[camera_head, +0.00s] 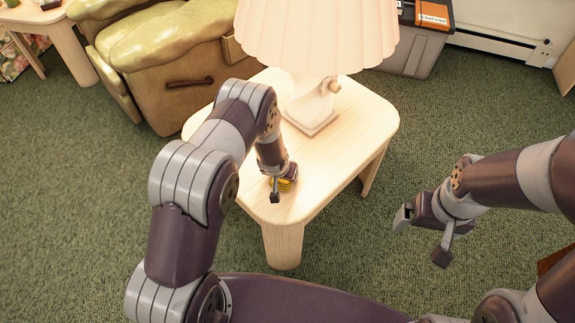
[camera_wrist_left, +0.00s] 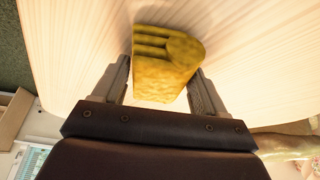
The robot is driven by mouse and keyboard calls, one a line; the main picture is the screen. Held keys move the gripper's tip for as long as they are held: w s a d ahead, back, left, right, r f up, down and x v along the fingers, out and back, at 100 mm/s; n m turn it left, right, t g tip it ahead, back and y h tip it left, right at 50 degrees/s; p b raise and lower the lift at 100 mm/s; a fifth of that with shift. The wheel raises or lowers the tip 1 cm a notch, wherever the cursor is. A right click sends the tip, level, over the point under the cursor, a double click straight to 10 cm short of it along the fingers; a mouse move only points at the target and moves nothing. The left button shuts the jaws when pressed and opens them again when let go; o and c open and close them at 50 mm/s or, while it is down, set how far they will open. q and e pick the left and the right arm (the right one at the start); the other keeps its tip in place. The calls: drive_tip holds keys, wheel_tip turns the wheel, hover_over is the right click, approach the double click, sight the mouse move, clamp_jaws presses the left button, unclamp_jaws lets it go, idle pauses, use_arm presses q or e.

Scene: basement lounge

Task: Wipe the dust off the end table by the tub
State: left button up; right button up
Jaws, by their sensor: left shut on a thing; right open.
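The end table (camera_head: 349,101) is pale wood with rounded corners and stands by the grey tub (camera_head: 408,58). My left gripper (camera_head: 279,187) is low over the table's near left part, shut on a yellow sponge (camera_head: 284,184). In the left wrist view the sponge (camera_wrist_left: 165,65) sits between both fingers, close to or on the tabletop (camera_wrist_left: 255,45); I cannot tell if it touches. No dust stands out on the visible top. My right gripper (camera_head: 427,232) is open and empty over the carpet, right of the table.
A lamp with a pleated shade (camera_head: 315,35) and square base (camera_head: 312,119) stands on the table behind my left gripper. A brown recliner (camera_head: 178,80) is at the left. Another small table (camera_head: 58,35) is at the far left. Green carpet (camera_head: 80,200) is open at the left.

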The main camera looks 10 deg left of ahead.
use_arm(q)
wheel_tip(320, 180, up, 2)
drive_tip(key=shift+w+r, duration=0.15)
drive_tip(key=shift+r, duration=0.05)
drive_tip(key=shift+w+r+p, duration=0.1)
drive_tip(key=shift+r+p, duration=0.5)
drive_tip(key=shift+p, duration=0.2)
drive_tip(key=shift+r+p, duration=1.4)
drive_tip(key=shift+r, duration=0.75)
use_arm(e)
drive_tip(key=shift+s+d+r, duration=0.1)
drive_tip(key=shift+s+r, duration=0.05)
drive_tip(key=shift+r, duration=0.7)
drive_tip(key=shift+s+d+r, duration=0.1)
drive_tip(key=shift+s+r, duration=0.05)
drive_tip(key=shift+r, duration=0.7)
drive_tip(key=shift+s+d+r, duration=0.1)
drive_tip(key=shift+s+r, duration=0.05)
drive_tip(key=shift+r, duration=0.7)
